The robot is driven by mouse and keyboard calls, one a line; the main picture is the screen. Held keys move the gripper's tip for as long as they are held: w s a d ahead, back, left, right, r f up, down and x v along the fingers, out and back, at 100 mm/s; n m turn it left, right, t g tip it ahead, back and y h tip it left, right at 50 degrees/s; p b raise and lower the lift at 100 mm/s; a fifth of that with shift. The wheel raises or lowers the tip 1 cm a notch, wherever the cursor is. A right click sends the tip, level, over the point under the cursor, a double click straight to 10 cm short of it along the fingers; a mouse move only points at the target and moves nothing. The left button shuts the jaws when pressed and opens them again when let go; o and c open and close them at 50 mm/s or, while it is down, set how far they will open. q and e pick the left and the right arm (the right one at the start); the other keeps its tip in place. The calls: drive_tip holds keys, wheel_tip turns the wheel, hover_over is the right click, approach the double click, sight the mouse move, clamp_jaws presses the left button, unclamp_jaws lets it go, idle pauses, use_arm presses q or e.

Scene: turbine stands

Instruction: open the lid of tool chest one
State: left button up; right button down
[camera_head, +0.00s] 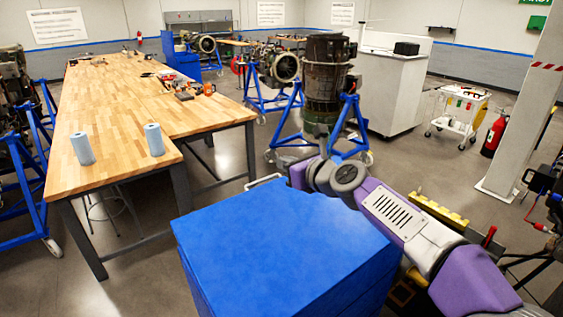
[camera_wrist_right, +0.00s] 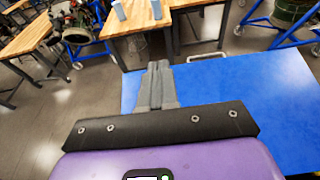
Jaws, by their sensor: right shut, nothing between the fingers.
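The blue tool chest (camera_head: 280,240) stands in the lower middle of the head view. Its flat blue top looks closed, and I cannot make out a lid seam. A pale metal handle (camera_head: 262,180) shows at its far edge. The chest also fills the right of the right wrist view (camera_wrist_right: 245,90), with the handle (camera_wrist_right: 228,57) at its far edge. My right gripper (camera_wrist_right: 159,66) is shut and empty, its fingertips over the chest's far left part in that view; contact is unclear. In the head view its fingers are hidden behind the chest or wrist. My left gripper is not in view.
A long wooden workbench (camera_head: 120,105) with two blue paper rolls (camera_head: 117,144) stands left of the chest. Turbine parts on blue stands (camera_head: 325,85) are behind it. A yellow-topped item (camera_head: 438,210) lies beyond my right arm. Open floor lies between bench and chest.

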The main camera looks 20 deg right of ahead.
drive_tip(key=shift+s+d, duration=0.2)
drive_tip(key=shift+a, duration=0.1)
